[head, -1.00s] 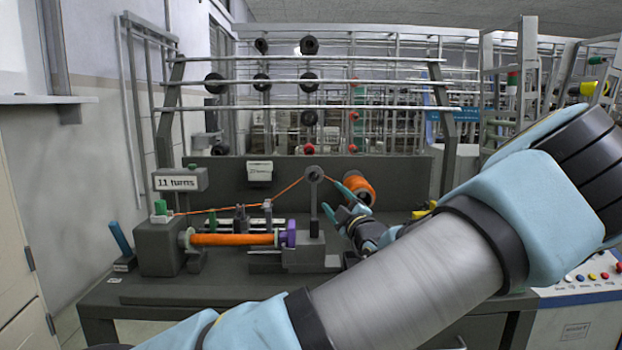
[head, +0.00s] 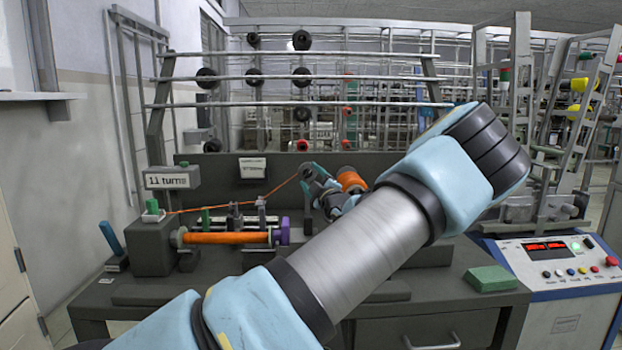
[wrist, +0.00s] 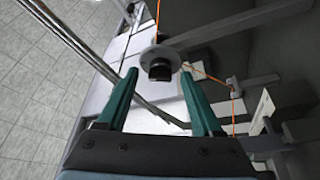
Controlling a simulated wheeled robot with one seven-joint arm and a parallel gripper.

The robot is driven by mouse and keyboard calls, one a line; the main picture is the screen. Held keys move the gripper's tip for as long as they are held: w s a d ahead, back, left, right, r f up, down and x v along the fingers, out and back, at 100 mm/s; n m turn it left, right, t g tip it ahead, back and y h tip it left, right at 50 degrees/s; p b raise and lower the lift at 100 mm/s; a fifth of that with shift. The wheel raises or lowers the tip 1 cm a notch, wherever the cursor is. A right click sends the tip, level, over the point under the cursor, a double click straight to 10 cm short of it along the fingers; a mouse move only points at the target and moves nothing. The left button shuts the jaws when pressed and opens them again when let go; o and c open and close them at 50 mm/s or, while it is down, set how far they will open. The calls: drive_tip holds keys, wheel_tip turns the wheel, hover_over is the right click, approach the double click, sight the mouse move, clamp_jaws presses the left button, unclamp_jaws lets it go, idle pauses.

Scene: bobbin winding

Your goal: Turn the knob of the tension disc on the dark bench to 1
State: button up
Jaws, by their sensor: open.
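In the wrist view, the tension disc (wrist: 146,56) is a grey round plate with a dark knob (wrist: 160,72) at its centre, and orange thread runs past it. My gripper (wrist: 158,78) has two green fingers spread apart, with the knob between or just beyond their tips; I cannot tell if either touches it. In the head view my gripper (head: 310,172) is at the top of the disc's post and mostly hides the disc. No scale marks on the knob are readable. The dark bench (head: 130,290) carries the winder.
The orange bobbin (head: 225,238) with a purple end, an "11 turns" sign (head: 167,181) and an orange spool (head: 350,180) are close by. A green block (head: 490,279) lies at the right of the bench. A control panel (head: 560,262) stands beyond it.

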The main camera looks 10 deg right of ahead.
clamp_jaws()
idle(0.5)
